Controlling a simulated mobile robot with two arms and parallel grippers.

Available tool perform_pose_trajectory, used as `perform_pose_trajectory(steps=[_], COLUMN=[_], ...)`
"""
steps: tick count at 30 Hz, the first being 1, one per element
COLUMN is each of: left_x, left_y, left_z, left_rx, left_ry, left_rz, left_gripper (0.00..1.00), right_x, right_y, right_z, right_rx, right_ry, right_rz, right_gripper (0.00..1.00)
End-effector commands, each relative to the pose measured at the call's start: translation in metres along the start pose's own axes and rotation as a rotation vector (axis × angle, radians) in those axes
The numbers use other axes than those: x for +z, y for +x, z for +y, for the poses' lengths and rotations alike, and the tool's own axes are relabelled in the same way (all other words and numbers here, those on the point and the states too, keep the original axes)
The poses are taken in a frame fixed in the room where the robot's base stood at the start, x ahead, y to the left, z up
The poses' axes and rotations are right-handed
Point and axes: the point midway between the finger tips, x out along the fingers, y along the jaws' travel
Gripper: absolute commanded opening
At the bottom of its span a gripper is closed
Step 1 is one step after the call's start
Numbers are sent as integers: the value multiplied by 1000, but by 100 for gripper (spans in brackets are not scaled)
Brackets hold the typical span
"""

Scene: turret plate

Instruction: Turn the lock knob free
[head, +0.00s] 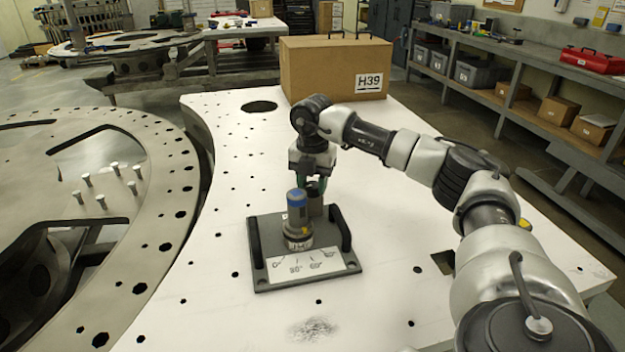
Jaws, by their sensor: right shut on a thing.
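A dark fixture plate (262,268) with two black side handles sits on the white table. A grey cylinder with a blue top (297,215) stands upright on it, behind a white angle scale (308,266). My right gripper (312,186) points down just behind and to the right of the cylinder. It is shut on the lock knob at the top of a short grey post (316,207). The fingers and the cylinder hide most of the knob, so its turn angle cannot be told. My left gripper is not in view.
A cardboard box marked H39 (320,70) stands at the table's back. The white table (225,170) has several holes and is clear around the fixture. A large metal ring plate (160,170) with several upright bolts lies to the left. Shelves (530,100) line the right wall.

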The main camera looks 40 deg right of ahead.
Motion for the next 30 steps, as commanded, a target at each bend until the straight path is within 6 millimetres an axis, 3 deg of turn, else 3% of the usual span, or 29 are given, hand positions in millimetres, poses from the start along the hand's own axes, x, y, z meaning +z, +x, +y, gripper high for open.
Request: perform_pose_trajectory(steps=[30], left_x=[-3], left_y=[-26], left_z=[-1], left_rx=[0], left_ry=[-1], left_rz=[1], left_gripper=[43], right_x=[0], right_y=[-2], right_z=[0], right_rx=[2], right_ry=[-957], right_rz=[-2], right_gripper=[16])
